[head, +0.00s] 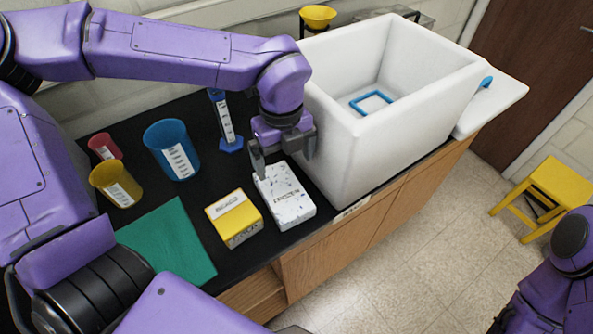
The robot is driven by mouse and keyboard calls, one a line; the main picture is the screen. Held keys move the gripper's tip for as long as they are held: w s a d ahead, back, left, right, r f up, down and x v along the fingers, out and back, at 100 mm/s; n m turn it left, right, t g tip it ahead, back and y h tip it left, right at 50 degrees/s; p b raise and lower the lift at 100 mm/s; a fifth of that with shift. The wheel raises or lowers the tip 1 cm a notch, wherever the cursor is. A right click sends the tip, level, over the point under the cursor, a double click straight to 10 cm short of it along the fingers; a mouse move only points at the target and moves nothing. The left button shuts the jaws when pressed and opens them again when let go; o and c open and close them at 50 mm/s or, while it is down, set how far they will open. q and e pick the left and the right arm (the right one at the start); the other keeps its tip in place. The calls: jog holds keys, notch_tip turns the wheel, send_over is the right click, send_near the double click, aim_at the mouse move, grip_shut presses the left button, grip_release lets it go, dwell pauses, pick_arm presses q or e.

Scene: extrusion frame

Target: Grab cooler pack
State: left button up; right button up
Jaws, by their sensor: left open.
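A white speckled pack with the word FROZEN on top (286,203) lies flat on the black bench top, in front of the white cooler box. My left gripper (284,166) points down over the pack's far end. It is open, with one finger at the pack's left side and the other towards its right. I cannot tell whether the fingers touch the pack. The white cooler (345,160) is open at the top, with a blue square outline (371,102) on its floor. My right gripper is out of view.
A yellow box (234,217) stands just left of the pack. A green mat (168,245), a blue beaker (171,150), yellow and red cups (115,184) and a blue-based cylinder (226,122) are further left. The cooler wall rises close on the right.

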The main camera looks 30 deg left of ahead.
pick_arm(q)
jog(key=p, duration=0.1)
send_over(283, 190)
jog(key=s, duration=0.2)
notch_tip(283, 190, down, 4)
jog(key=shift+w+f, duration=0.1)
jog(key=shift+w, duration=0.05)
jog(key=f, duration=0.1)
jog(key=w+f+p, duration=0.1)
jog(key=f, duration=0.1)
jog(key=w+f, duration=0.1)
jog(key=f, duration=0.1)
jog(key=shift+w+f+p, duration=0.2)
jog(key=shift+p, duration=0.15)
jog(key=shift+s+a+r, duration=0.1)
jog(key=shift+s+r, duration=0.05)
jog(key=shift+s, duration=0.3)
jog(key=c, duration=1)
jog(key=shift+w, duration=0.1)
jog(key=shift+c, duration=0.2)
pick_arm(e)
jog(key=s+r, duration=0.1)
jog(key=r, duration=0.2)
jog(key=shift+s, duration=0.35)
